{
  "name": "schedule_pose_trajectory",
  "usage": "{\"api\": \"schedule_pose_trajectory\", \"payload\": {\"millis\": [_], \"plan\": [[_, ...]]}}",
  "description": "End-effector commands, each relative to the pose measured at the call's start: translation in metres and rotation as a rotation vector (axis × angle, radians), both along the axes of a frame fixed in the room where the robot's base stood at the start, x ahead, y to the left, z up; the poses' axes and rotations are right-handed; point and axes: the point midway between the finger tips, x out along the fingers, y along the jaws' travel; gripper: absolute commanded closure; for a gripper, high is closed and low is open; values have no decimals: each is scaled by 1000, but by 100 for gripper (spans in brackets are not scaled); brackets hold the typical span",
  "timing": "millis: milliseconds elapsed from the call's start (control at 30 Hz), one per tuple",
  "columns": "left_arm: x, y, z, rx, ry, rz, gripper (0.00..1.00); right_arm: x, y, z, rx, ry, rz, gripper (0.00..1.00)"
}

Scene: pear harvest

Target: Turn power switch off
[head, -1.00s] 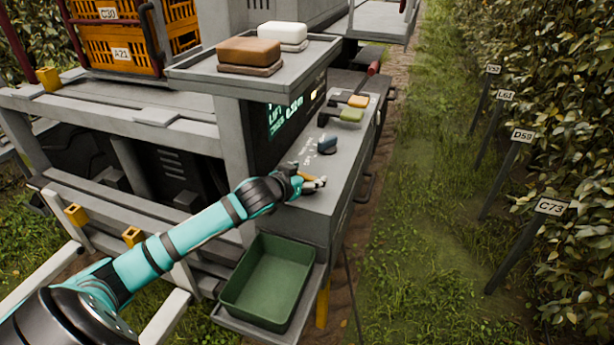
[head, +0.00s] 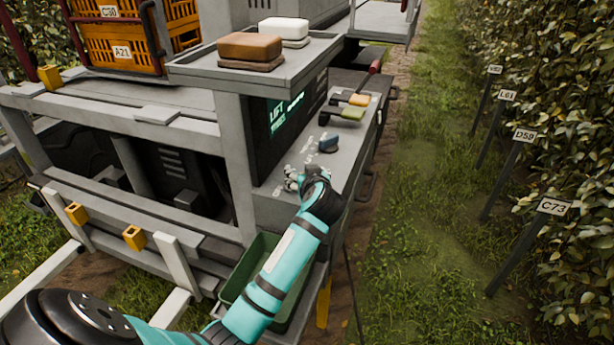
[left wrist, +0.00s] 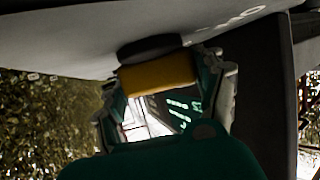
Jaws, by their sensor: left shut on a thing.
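The power switch appears to be the yellow-orange knob (left wrist: 157,73) on a dark round base, seen in the left wrist view between my fingers. My left gripper (left wrist: 163,90) is shut on it, with one finger on each side. In the head view my left gripper (head: 292,180) is at the near end of the grey control panel (head: 280,208). There the gripper and wrist hide the knob. The knob's exact setting cannot be read. My right gripper is not in view.
A shelf (head: 312,62) overhangs the panel. A green bin (head: 239,272) sits below, partly behind my arm.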

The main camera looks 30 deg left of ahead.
Motion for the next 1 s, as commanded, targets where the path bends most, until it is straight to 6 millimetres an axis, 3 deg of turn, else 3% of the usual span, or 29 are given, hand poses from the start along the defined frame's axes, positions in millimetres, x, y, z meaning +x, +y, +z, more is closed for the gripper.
{"api": "schedule_pose_trajectory", "payload": {"millis": [533, 567, 700, 1000], "plan": [[0, 1, 0, 4, 2, 25, 63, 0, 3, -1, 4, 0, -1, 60], [0, 1, 0, 4, 2, 25, 27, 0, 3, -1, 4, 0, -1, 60], [0, 1, 0, 3, 2, 24, 9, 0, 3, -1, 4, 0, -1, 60], [-1, 0, 1, 2, 1, 23, 8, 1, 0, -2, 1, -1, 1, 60]]}}
